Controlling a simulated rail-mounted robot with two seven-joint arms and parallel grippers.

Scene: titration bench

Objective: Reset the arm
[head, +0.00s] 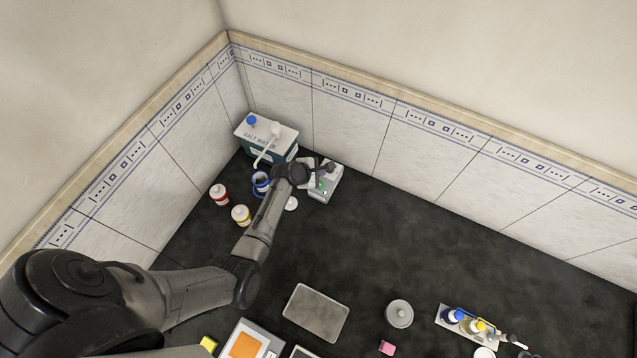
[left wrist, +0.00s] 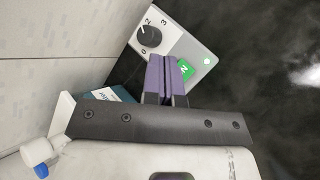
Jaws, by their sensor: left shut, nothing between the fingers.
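My left arm reaches from the lower left of the head view to the back corner of the bench. My left gripper (head: 322,171) is there at a small grey device (head: 326,190). In the left wrist view, the purple fingers of my left gripper (left wrist: 167,78) are closed together with nothing between them. They are over the device (left wrist: 186,42), beside its green button (left wrist: 185,68) and below its black dial (left wrist: 149,36). I cannot tell whether the fingertips touch it. My right gripper is not in view.
A white and blue salt box (head: 268,134) stands in the corner behind the gripper. A blue-rimmed vessel (head: 261,183), red bottle (head: 219,196) and yellow bottle (head: 241,216) stand left of the forearm. A grey tray (head: 316,312) lies in front.

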